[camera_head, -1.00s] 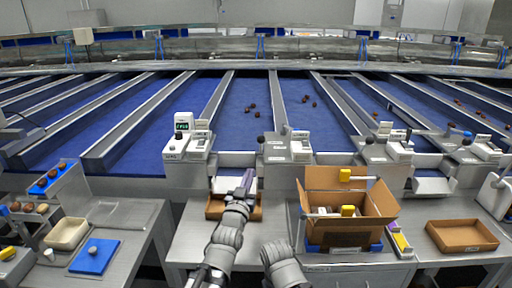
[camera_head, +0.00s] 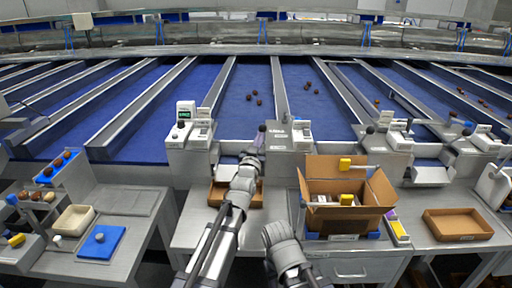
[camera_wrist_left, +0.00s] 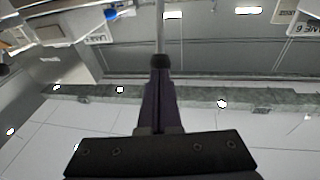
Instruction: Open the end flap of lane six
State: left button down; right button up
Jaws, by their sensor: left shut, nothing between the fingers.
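My left gripper (camera_head: 257,141) is shut and empty, raised in front of the lane's end between two grey control boxes. Its dark fingers (camera_wrist_left: 160,95) show in the left wrist view. The tips are at a black ball knob (camera_wrist_left: 160,62) on a thin rod; I cannot tell whether they touch. The knob also shows in the head view (camera_head: 262,128). A "LANE 6" label (camera_wrist_left: 303,27) is at the upper right of the wrist view. A grey end flap (camera_head: 232,160) is partly hidden behind my arm; its position is unclear.
A cardboard tray (camera_head: 218,192) sits below the lane end, partly behind my left arm. An open carton (camera_head: 345,216) stands to the right. A control box with a green display (camera_head: 186,138) stands left. A shallow brown tray (camera_head: 458,226) lies at far right.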

pick_arm(q)
jog(key=shift+w+d+r, duration=0.1)
jog(key=shift+w, duration=0.5)
